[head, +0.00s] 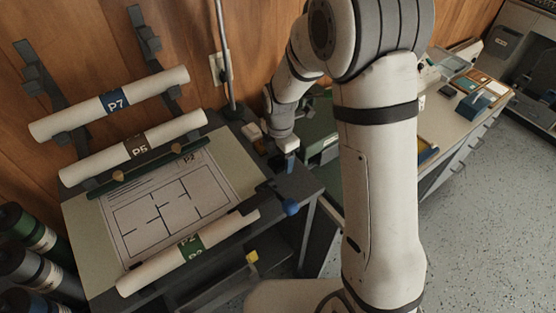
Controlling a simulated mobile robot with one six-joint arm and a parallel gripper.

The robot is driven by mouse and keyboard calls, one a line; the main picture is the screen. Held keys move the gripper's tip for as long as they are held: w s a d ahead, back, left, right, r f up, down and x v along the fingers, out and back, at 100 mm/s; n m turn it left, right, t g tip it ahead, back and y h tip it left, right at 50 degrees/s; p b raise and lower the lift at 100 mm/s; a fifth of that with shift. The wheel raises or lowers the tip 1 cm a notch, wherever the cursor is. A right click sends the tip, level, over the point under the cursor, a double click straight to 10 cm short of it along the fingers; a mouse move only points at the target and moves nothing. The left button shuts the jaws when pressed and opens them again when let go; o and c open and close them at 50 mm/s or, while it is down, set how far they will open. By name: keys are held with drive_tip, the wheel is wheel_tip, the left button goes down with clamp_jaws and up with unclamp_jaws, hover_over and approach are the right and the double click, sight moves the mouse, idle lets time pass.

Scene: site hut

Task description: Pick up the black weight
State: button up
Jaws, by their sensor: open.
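I cannot single out a black weight for sure. A small dark shape (273,187) lies at the right edge of the drafting table, near a blue knob (291,208); I cannot tell whether it is the weight or part of the table. My gripper (288,165) points down over the right side of the table, just above and right of this dark shape. It is open. Its fingers are small and dark here, and I see nothing held between them.
A plan sheet (164,207) lies on the drafting table (79,219). A dark green bar (140,172) with two brass knobs crosses its top. Paper rolls P7 (70,113), P5 (95,164) and P2 (150,276) lie around it. A cluttered counter (451,144) stands at right.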

drive_tip(key=shift+f, duration=0.3)
drive_tip(key=shift+c, duration=0.4)
drive_tip(key=c, duration=1.3)
